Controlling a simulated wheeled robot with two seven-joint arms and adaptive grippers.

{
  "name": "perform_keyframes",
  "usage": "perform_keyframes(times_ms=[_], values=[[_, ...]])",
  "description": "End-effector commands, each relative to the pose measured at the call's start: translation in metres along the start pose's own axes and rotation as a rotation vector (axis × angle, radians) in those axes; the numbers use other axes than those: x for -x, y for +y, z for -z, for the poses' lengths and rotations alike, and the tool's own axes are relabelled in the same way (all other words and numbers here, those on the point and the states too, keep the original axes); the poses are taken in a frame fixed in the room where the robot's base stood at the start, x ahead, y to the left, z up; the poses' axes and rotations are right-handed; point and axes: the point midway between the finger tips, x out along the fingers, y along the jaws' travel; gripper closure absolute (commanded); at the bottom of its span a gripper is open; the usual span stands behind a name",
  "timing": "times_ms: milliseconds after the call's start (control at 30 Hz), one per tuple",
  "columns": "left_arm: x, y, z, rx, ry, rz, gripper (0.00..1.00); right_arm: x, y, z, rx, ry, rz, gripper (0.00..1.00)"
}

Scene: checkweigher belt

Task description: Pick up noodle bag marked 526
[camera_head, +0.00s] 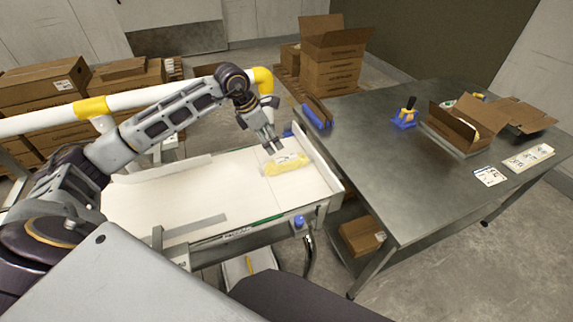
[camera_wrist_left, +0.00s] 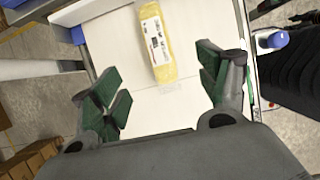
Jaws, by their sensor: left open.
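A yellow noodle bag (camera_head: 287,164) with a white label lies flat near the right end of the white belt (camera_head: 150,203). In the left wrist view the bag (camera_wrist_left: 157,45) lies ahead of my fingers, its label facing up. The number on the label is too small to read. My left gripper (camera_head: 271,146) is open and empty, above the belt beside the bag's upper left end. In the left wrist view its green-padded fingers (camera_wrist_left: 162,90) are spread wider than the bag and do not touch it. My right gripper is not in view.
A steel table (camera_head: 390,150) stands right of the belt, holding an open carton (camera_head: 460,128), a blue tape dispenser (camera_head: 405,115) and label sheets (camera_head: 489,176). A low metal side rail (camera_head: 318,160) borders the belt's right end. Stacked cartons (camera_head: 332,55) stand behind. The belt left of the bag is clear.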

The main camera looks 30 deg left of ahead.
Motion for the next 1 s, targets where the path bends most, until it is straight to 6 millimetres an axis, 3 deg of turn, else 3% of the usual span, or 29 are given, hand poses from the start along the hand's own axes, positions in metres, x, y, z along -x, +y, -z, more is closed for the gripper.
perform_keyframes(times_ms=[433,1000], values=[[-0.010,-0.001,0.000,0.002,-0.001,0.005,0.25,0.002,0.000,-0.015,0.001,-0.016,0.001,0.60],[-0.078,-0.001,-0.001,0.002,-0.002,0.005,0.25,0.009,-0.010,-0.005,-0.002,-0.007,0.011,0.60]])
